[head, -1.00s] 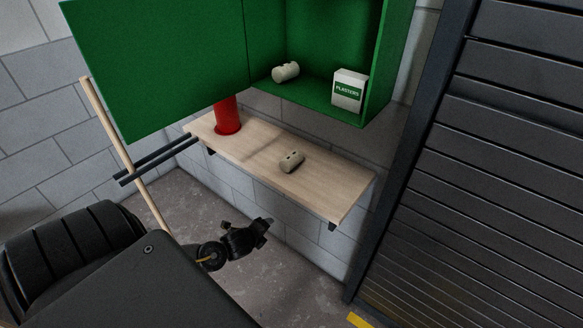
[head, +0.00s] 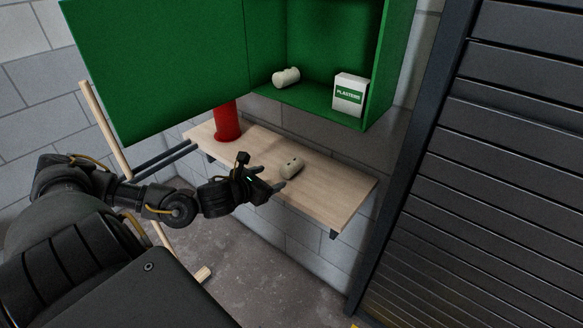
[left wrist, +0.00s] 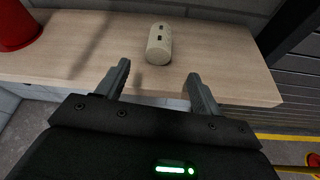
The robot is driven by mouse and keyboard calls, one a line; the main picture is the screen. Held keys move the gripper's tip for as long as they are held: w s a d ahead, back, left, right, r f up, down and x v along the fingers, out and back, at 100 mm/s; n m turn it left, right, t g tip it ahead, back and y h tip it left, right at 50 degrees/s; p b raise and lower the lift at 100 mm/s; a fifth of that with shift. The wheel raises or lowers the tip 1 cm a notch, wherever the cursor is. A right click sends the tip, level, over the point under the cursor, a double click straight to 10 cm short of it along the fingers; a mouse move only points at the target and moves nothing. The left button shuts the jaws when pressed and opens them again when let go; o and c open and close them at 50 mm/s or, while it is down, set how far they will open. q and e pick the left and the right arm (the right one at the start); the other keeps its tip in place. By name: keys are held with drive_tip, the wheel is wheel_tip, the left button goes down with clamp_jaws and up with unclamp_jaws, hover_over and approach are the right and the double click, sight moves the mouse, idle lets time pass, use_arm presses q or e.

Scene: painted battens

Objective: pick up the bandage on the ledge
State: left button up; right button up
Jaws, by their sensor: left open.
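The bandage (head: 292,167) is a small beige roll lying on its side on the wooden ledge (head: 335,190). In the left wrist view the bandage (left wrist: 159,44) lies on the ledge (left wrist: 222,62), beyond and between my two fingers. My left gripper (head: 268,178) is open and empty at the ledge's front edge, a short way from the bandage and apart from it. In the left wrist view the open fingers of the left gripper (left wrist: 160,84) point towards the roll. My right gripper is not in view.
A red cylinder (head: 227,122) stands at the ledge's left end. Above hangs an open green cabinet (head: 315,110) with another pale roll (head: 286,77) and a plasters box (head: 349,95). A wooden pole (head: 106,130) leans at left. A dark shutter (head: 490,170) is at right.

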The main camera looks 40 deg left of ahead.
sight(285, 170)
use_arm(q)
drive_tip(key=p+x, duration=0.1)
drive_tip(key=x, duration=0.3)
drive_tip(key=shift+w+a+r, duration=0.1)
drive_tip(key=shift+w+f, duration=0.3)
drive_tip(key=shift+w, duration=0.1)
drive_tip(key=shift+w+p, duration=0.2)
drive_tip(key=shift+p, duration=0.2)
drive_tip(key=p+x, duration=0.1)
drive_tip(key=x, duration=0.3)
drive_tip(key=shift+w+p, duration=0.15)
drive_tip(key=shift+p, duration=0.25)
drive_tip(key=shift+w+f, duration=0.2)
drive_tip(key=c, duration=1.1)
